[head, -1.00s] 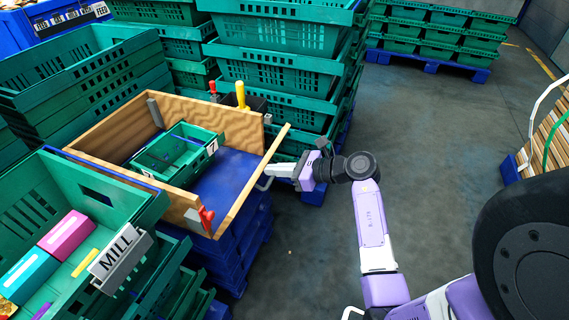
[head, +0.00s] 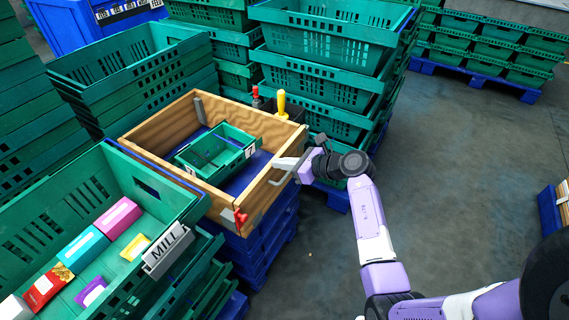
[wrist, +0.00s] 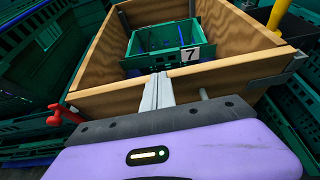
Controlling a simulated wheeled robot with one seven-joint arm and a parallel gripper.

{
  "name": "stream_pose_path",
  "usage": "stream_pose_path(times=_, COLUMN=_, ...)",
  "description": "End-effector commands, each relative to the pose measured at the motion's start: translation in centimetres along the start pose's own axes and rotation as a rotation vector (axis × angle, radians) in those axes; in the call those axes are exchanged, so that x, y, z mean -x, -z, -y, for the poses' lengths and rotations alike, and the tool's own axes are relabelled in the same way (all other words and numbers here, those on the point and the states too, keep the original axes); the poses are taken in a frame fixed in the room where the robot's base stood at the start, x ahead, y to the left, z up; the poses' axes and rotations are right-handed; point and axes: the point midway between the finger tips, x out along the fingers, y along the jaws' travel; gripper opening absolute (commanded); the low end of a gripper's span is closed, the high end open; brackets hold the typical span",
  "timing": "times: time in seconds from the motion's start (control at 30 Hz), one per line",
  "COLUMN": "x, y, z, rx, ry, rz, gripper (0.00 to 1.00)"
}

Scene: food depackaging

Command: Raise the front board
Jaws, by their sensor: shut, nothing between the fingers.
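The front board (head: 262,199) is a wooden panel on the right side of an open wooden box, standing about upright between the side boards. In the wrist view the front board (wrist: 232,77) spans the near side of the box. My gripper (head: 288,164) is at the board's outer side, beside a pale bar handle. In the wrist view my gripper (wrist: 160,78) has its fingers together, up against or very near the board. Exact contact cannot be told. A red latch (head: 240,217) sits at the board's near corner; it also shows in the wrist view (wrist: 62,115).
A green crate (head: 200,142) labelled 7 lies inside the box on a blue floor. A yellow handle (head: 281,101) stands behind the far corner. A MILL crate (head: 180,200) with several packets is at the left.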

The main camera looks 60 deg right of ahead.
Motion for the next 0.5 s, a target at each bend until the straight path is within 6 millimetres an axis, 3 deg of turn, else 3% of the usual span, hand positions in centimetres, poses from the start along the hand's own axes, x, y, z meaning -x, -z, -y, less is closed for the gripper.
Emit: stream_pose_path(times=0.5, x=0.23, y=-0.29, z=-0.01, rx=0.003, ry=0.000, rz=0.004, gripper=0.00)
